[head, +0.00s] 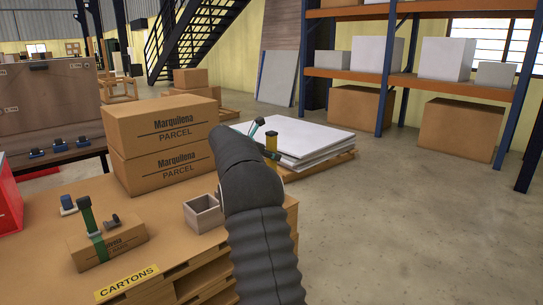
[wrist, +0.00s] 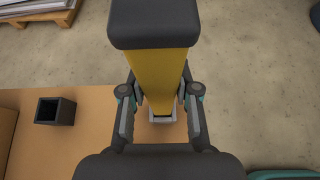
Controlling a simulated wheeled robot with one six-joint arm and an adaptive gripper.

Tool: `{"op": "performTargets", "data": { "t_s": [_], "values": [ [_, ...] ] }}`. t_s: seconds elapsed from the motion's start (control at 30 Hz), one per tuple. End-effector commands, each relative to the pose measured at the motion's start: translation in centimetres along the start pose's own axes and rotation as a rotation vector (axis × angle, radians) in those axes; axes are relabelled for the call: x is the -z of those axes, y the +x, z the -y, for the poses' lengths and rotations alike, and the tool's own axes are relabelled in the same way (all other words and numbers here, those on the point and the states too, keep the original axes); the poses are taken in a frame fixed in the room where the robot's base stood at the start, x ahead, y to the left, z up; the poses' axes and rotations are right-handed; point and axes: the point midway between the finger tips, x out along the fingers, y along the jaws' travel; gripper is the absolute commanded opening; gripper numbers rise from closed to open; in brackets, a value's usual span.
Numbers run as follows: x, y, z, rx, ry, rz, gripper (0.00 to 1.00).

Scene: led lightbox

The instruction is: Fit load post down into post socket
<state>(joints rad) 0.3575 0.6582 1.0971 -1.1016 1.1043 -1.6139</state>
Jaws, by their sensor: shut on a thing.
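The load post is yellow with a black cap (head: 271,145). In the wrist view, its yellow shaft (wrist: 160,75) runs between the fingers of my gripper (wrist: 160,112), which is shut on it. A small grey piece shows around its lower end; I cannot tell what it belongs to. The post socket appears to be the square open-topped grey box (head: 203,213) on the cardboard-coloured table. It looks dark and empty in the wrist view (wrist: 55,111), left of my gripper. The post is apart from it, to its right. My arm hides part of the post in the head view.
Two stacked parcels (head: 163,138) stand behind the socket. White sheets on a pallet (head: 305,145) lie beyond the table. Open floor is at right.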

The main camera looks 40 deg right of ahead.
Motion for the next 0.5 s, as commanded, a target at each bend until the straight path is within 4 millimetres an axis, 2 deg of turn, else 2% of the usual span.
{"op": "performTargets", "data": {
  "t_s": [0.5],
  "values": [
    [0.97,0.52,-0.01,-0.001,0.001,0.000,0.00]
  ]
}}
